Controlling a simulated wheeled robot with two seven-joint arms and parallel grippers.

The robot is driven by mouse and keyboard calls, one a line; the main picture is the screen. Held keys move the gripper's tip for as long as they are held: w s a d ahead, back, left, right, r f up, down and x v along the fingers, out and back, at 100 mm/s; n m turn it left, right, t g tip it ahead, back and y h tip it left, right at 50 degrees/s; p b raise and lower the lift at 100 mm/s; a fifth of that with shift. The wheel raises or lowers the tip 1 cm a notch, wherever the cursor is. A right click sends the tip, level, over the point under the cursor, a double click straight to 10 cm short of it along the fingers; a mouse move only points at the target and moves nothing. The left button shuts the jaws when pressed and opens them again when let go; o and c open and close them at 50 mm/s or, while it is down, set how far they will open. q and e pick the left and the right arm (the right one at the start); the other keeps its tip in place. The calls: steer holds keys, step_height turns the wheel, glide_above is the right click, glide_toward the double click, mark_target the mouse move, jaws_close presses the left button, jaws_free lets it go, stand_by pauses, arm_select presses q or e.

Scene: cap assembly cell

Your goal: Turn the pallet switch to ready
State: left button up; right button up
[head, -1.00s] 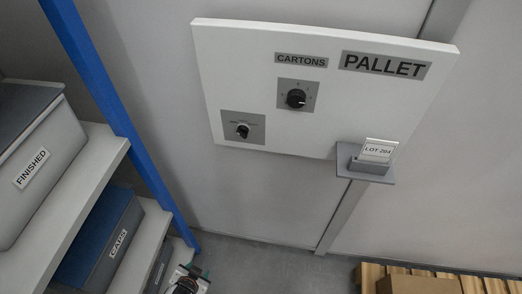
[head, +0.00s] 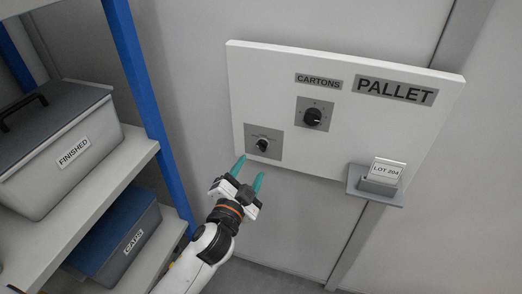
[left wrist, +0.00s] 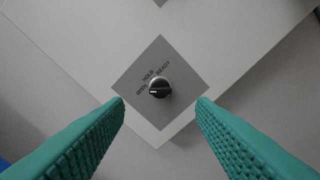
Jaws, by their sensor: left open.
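The pallet switch (head: 262,145) is a small black knob on a grey plate at the lower left of the white panel (head: 400,115). In the left wrist view the knob (left wrist: 159,89) has the words OPEN, HOLD and READY around its upper left; its light pointer line appears to point left, near OPEN. My left gripper (head: 250,170) is open and empty, its teal fingers just below and left of the switch in the head view. In the left wrist view the knob lies ahead, between the fingertips, untouched. My right gripper is out of view.
A second dial (head: 312,117) under the CARTONS label sits up and right of the switch. A small ledge (head: 355,190) holds the LOT 204 card (head: 387,172). On the left, a blue-posted shelf holds the FINISHED box (head: 40,185) and the CAPS bin (head: 120,225).

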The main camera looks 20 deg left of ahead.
mark_target(261, 148)
arm_select(q)
steer(key=w, duration=0.4)
steer(key=w+p, duration=0.1)
steer(key=w, duration=0.2)
steer(key=shift+w+d, duration=0.2)
steer(key=shift+w, duration=0.2)
steer(key=shift+c, duration=0.4)
steer(key=c, duration=0.9)
